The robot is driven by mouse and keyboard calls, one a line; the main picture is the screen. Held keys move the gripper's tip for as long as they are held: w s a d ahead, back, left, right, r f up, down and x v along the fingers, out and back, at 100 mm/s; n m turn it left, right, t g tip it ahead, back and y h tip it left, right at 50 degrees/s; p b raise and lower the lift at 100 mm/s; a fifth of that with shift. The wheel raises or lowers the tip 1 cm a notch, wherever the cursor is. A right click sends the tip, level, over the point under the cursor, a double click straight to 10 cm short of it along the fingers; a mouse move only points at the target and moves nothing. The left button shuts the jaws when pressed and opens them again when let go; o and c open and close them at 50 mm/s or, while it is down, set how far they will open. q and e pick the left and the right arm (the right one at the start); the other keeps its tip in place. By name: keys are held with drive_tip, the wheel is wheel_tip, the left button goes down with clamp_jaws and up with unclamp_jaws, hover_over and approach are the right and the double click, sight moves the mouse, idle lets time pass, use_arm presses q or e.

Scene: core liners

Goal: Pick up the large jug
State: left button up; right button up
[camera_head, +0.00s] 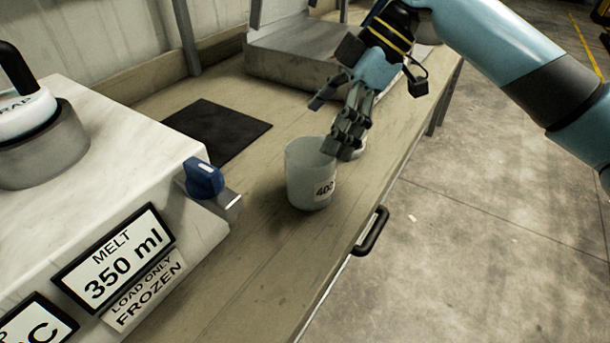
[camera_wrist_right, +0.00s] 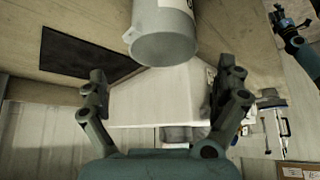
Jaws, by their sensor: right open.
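A pale grey jug with a "400" label (camera_head: 308,172) stands upright on the bench in the head view and looks like the large jug. My right gripper (camera_head: 345,138) is open, pointing down at the labelled jug's far right side; contact cannot be told. In the right wrist view a pale jug (camera_wrist_right: 163,45) lies beyond the spread fingers (camera_wrist_right: 165,78), with nothing between them. A small blue arm end, seemingly my left gripper (camera_wrist_right: 284,20), shows there; its jaws are unclear.
A white machine (camera_head: 130,135) with a blue knob (camera_head: 204,178) and a "MELT 350 ml" sign stands on the left. A black mat (camera_head: 218,130) lies behind the jug. A metal tray-like unit (camera_head: 290,58) is at the back. The bench's right edge has a black handle (camera_head: 372,232).

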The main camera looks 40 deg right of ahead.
sight(312, 151)
drive_tip(key=x, duration=0.5)
drive_tip(key=shift+s+d+f, duration=0.15)
drive_tip(key=shift+s+f, duration=0.1)
drive_tip(key=shift+f, duration=0.05)
drive_tip(key=shift+w+a+f, duration=0.1)
drive_tip(key=shift+a+f, duration=0.1)
drive_tip(key=shift+f, duration=0.1)
drive_tip(key=shift+c, duration=0.4)
drive_tip(key=c, duration=1.1)
drive_tip(key=shift+c, duration=0.9)
use_arm(q)
drive_tip(key=shift+w+a+r, duration=0.1)
drive_tip(key=shift+w+a, duration=0.15)
drive_tip(key=shift+a, duration=0.35)
use_arm(e)
drive_tip(key=shift+r, duration=0.1)
